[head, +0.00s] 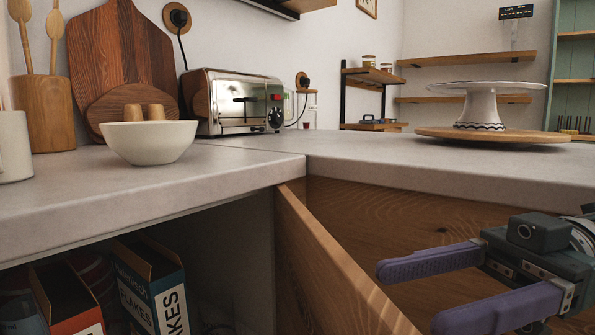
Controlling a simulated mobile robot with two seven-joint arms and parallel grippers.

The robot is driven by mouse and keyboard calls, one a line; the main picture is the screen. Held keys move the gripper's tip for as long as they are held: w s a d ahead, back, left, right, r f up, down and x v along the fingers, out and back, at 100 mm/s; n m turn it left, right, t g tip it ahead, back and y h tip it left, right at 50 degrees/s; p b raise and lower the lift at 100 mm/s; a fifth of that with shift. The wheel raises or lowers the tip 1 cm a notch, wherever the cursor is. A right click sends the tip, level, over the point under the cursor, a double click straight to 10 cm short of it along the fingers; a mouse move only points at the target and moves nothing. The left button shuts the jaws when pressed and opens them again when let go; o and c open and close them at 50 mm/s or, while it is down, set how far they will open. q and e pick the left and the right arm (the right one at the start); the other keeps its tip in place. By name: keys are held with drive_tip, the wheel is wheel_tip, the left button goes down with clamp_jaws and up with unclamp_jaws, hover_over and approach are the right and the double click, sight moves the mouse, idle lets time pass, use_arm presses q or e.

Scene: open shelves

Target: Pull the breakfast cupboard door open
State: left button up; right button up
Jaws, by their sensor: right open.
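The breakfast cupboard door (318,268) is a wooden panel that stands ajar, swung out from under the counter. The cupboard inside shows at the lower left, with a blue flakes box (150,288) and an orange box (72,303) in it. My right gripper (412,298) is at the lower right, to the right of the door. Its two purple fingers are spread apart, point left and have nothing between them. The door's lower part is cut off by the frame. My left gripper is not in view.
On the counter (235,176) stand a white bowl (148,142), a toaster (236,102), a utensil holder (48,115) and wooden boards (118,50). A white cake stand (481,107) sits on a round board at the right. The counter's front edge overhangs the cupboard.

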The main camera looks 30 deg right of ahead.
use_arm(q)
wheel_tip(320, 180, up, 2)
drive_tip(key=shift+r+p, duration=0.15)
drive_tip(key=shift+p, duration=0.55)
use_arm(e)
wheel_tip(320, 180, up, 5)
drive_tip(key=shift+c, duration=0.3)
